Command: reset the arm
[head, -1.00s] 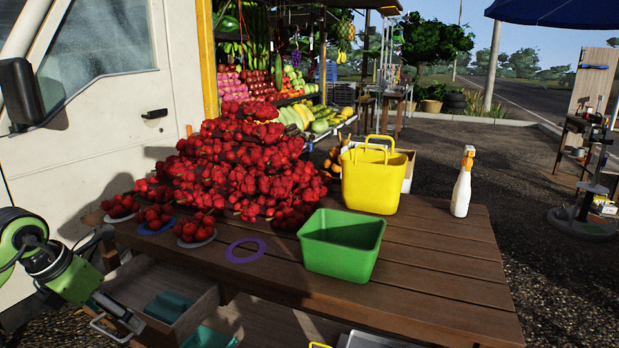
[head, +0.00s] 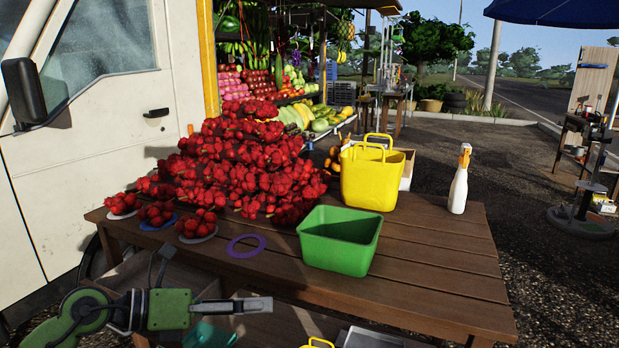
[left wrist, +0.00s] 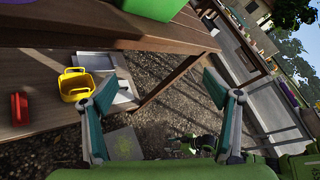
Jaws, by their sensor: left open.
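My left gripper (head: 262,305) is in front of the wooden table, below the level of its top, pointing right in the head view. Its arm comes in from the lower left. In the left wrist view the two fingers of the left gripper (left wrist: 158,82) are spread apart, with nothing between them but ground and the table's leg beyond.
A small yellow basket (left wrist: 76,84) stands on the lower shelf.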

